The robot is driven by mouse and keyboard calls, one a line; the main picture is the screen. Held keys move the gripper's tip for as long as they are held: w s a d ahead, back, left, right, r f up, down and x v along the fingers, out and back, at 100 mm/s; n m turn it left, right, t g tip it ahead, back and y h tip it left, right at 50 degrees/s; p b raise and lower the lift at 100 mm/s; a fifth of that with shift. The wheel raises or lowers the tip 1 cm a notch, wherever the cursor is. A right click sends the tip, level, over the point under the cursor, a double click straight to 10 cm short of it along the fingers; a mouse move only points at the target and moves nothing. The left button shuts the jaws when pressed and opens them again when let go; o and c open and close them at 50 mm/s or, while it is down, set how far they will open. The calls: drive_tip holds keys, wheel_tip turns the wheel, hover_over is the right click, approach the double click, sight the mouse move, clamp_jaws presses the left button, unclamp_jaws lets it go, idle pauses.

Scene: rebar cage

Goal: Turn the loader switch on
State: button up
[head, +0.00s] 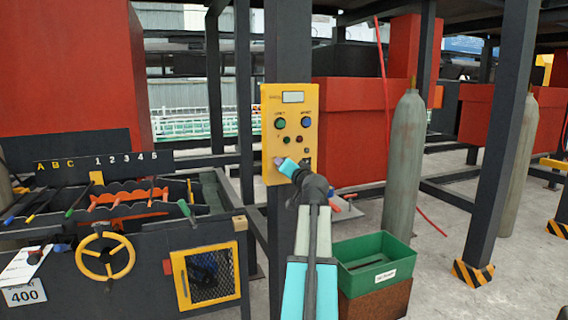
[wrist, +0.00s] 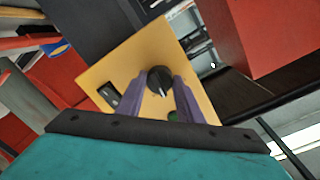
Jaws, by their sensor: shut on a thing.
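The yellow control panel (head: 291,112) is fixed upright on a dark post in the middle of the head view. It carries a small display, several round buttons and labels too small to read. My gripper (head: 280,163) is at the panel's lower left. In the wrist view the panel (wrist: 120,66) appears tilted, and a black round loader switch (wrist: 159,76) with a white pointer line sits between my two purple fingers (wrist: 160,88). The fingers are closed on the switch from both sides. In the head view my gripper hides the switch.
A green bin (head: 372,262) stands on a brown block right of my arm. A grey gas cylinder (head: 406,165) stands behind it. A tool rack with a yellow handwheel (head: 104,256) is at left. A dark post (head: 497,150) stands at right.

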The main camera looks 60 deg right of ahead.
drive_tip(key=shift+w+r+m+y+p, duration=0.1)
drive_tip(key=shift+r+m+y+p, duration=0.1)
drive_tip(key=shift+m+p, duration=1.3)
drive_tip(key=shift+w+r+m+y+p, duration=0.15)
drive_tip(key=shift+m+p, duration=0.7)
drive_tip(key=shift+m, duration=1.25)
drive_tip(key=shift+s, duration=0.1)
drive_tip(key=o, duration=1.1)
drive_tip(key=shift+f, duration=0.15)
drive_tip(key=shift+c, duration=0.2)
drive_tip(key=shift+f, duration=0.1)
drive_tip(key=shift+s, duration=0.1)
